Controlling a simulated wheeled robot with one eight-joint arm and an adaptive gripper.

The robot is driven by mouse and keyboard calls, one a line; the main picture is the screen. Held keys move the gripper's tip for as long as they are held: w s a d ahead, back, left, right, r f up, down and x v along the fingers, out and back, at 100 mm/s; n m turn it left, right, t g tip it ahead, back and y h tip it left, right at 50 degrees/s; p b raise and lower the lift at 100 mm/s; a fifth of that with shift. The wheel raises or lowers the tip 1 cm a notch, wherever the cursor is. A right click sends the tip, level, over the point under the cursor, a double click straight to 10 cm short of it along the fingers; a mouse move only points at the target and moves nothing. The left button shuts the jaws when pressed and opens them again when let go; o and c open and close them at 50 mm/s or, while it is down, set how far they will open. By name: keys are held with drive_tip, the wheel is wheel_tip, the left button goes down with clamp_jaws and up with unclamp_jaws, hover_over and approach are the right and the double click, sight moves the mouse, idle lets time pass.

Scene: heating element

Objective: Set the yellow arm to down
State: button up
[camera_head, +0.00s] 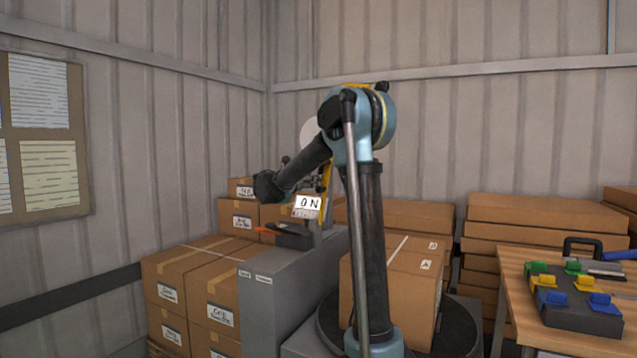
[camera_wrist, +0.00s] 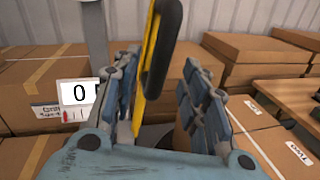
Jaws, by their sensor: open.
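The yellow arm (camera_head: 326,188) shows in the head view as a narrow upright strip beside the white ON sign (camera_head: 308,203), partly hidden behind my arm. In the wrist view the yellow arm (camera_wrist: 150,60) stands nearly upright, leaning a little right at its top, with a black part along its upper right side. My gripper (camera_wrist: 163,90) is open, with one finger on each side of the yellow arm. The left finger is close to it; I cannot tell whether they touch. A gap shows on the right. In the head view my gripper is mostly hidden by my arm.
A grey cabinet (camera_head: 290,290) stands below the sign. Stacked cardboard boxes (camera_head: 200,275) are at its left, and more boxes (camera_head: 530,235) stand at the back right. A wooden table (camera_head: 510,290) with a block of coloured parts (camera_head: 575,310) is at the right.

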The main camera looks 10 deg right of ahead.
sight(320, 189)
drive_tip(key=x, duration=0.5)
drive_tip(key=shift+w+d, duration=0.25)
clamp_jaws()
